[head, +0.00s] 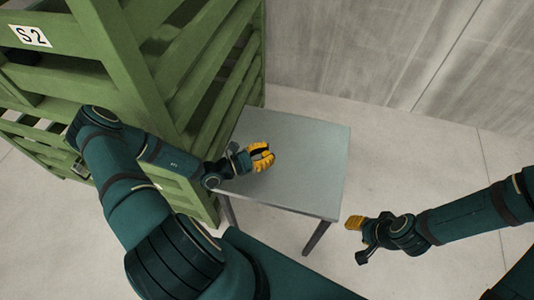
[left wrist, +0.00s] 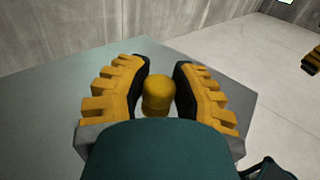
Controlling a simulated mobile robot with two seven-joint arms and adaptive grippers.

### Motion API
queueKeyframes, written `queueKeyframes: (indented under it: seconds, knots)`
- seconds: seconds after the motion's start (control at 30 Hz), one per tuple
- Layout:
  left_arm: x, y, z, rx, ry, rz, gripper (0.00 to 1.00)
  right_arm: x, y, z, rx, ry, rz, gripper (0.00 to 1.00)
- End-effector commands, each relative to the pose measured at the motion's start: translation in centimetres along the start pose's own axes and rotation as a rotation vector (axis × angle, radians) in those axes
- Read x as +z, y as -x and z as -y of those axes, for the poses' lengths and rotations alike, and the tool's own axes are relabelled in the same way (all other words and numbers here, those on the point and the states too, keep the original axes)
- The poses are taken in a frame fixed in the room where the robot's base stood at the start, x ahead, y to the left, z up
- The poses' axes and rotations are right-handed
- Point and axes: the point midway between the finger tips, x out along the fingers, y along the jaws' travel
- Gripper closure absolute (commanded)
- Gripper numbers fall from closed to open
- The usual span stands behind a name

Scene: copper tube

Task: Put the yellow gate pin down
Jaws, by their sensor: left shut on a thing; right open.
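The yellow gate pin (left wrist: 158,94) shows its rounded end between the black pads of my left gripper (left wrist: 160,75) in the left wrist view. My left gripper is shut on it. In the head view my left gripper (head: 262,157) is over the grey table (head: 312,150), near its left side. The pin cannot be told apart from the yellow fingers there. Whether its lower end touches the tabletop is hidden. My right gripper (head: 354,223) is open and empty, out past the table's front right corner.
A green slatted rack (head: 120,55) with an "S2" label (head: 32,36) stands close against the left side of the table. A grey wall (head: 370,50) is behind. The right part of the tabletop is bare, and the floor to the right (head: 420,165) is clear.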

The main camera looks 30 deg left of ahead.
Motion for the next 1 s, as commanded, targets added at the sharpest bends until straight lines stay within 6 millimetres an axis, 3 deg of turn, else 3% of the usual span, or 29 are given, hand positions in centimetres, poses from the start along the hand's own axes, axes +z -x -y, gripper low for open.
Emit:
queueKeyframes:
  seconds: [0.3, 0.33, 0.4, 0.8, 1.0]
  knots:
    - [-0.2, 0.0, 0.0, 0.000, 0.000, 0.001, 1.00, 0.1, -0.1, 0.0, 0.000, 0.000, 0.001, 0.53]
    - [-0.2, 0.0, 0.0, 0.000, 0.000, 0.001, 0.65, 0.1, -0.1, 0.0, 0.000, 0.000, 0.001, 0.53]
    - [-0.2, 0.0, 0.0, 0.000, 0.000, 0.001, 0.44, 0.0, 0.0, 0.0, 0.000, 0.000, 0.001, 0.53]
    - [0.2, 0.2, 0.0, 0.001, -0.001, 0.000, 0.44, 0.0, 0.1, 0.1, 0.000, 0.000, -0.001, 0.53]
    - [0.2, 3.3, -0.1, 0.003, -0.001, -0.002, 0.44, -0.1, 0.2, 0.1, 0.000, 0.000, -0.001, 0.53]
